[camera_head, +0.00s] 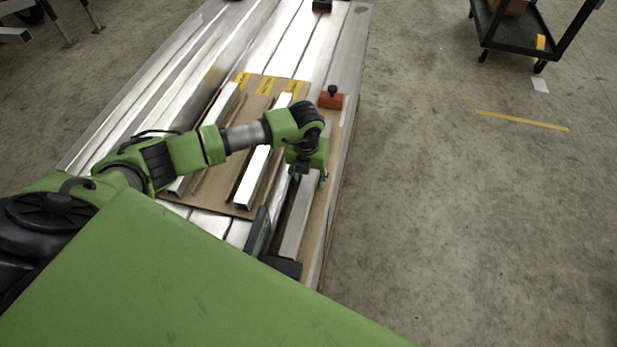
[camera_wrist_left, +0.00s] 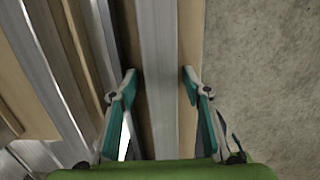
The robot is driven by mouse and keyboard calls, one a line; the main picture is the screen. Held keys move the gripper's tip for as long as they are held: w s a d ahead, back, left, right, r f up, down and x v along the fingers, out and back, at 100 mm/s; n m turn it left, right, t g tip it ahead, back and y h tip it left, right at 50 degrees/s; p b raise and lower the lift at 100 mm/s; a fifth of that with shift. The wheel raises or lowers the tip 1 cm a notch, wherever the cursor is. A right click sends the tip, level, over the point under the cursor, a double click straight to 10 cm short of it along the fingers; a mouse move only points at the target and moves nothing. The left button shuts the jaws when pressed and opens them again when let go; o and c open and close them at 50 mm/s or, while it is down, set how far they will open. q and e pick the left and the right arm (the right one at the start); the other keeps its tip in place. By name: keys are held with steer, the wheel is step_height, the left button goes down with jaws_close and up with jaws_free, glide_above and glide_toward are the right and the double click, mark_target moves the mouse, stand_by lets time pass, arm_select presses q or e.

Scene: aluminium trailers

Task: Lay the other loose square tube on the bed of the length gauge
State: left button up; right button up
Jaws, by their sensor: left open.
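My left gripper (camera_head: 309,179) is open above the right side of the trailer bed. In the left wrist view its two fingers (camera_wrist_left: 159,74) stand on either side of a silver square tube (camera_wrist_left: 158,40), with gaps visible at both sides. That tube (camera_head: 294,225) lies lengthwise along a narrow wooden strip, which appears to be the bed of the length gauge (camera_head: 318,222). An orange block (camera_head: 331,101) with a black knob sits farther along that side. Two more square tubes, a left one (camera_head: 222,103) and a right one (camera_head: 252,178), lie on a brown board. My arm covers parts of both.
The brown board (camera_head: 262,98) carries yellow labels along its far edge. A black block (camera_head: 285,266) stands at the near end of the strip. A black cart (camera_head: 515,38) stands at the far right. The concrete floor to the right is open.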

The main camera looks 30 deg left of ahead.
mark_target(308, 181)
arm_select(q)
steer(key=shift+r, duration=0.6)
step_height(308, 181, up, 11)
steer(key=s+b, duration=0.1)
steer(key=shift+s+d, duration=0.15)
steer(key=shift+s, duration=0.05)
arm_select(e)
steer(key=shift+w+a+f, duration=0.2)
steer(key=shift+a+f, duration=0.1)
steer(key=shift+f, duration=0.1)
arm_select(q)
steer(key=shift+f, duration=0.1)
